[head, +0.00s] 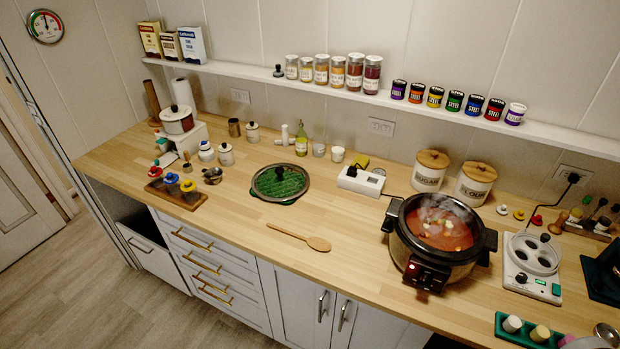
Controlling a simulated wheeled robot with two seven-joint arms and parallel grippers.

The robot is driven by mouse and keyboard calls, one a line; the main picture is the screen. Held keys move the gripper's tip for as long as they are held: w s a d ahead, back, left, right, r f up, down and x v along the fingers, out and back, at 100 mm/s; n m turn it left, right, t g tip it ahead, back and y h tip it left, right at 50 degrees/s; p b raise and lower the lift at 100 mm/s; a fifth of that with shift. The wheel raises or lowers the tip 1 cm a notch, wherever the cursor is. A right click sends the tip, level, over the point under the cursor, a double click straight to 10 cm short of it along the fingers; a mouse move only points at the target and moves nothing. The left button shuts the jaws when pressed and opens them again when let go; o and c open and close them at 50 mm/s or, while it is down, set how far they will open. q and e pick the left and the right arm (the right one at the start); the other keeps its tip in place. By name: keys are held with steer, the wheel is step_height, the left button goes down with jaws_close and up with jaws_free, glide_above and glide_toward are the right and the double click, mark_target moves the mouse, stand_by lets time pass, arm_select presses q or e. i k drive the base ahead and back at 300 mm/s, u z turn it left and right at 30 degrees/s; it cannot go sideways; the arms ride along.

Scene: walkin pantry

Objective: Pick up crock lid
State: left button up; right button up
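The crock lid (266,195) is a round glass lid with a dark metal rim and a black knob. It lies flat on the wooden counter, left of the middle, and green shows through the glass, from something beneath it. The slow cooker (408,249) stands uncovered to its right, full of steaming red stew, with a black rim and side handles. Neither of my grippers is in the head view.
A wooden spoon (299,237) lies in front of the lid. A wooden tray (176,194) is at left. The counter (230,225) is clear between spoon and tray.

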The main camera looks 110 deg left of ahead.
mark_target(280, 181)
steer(key=k, duration=2.4)
steer(key=u, duration=0.3)
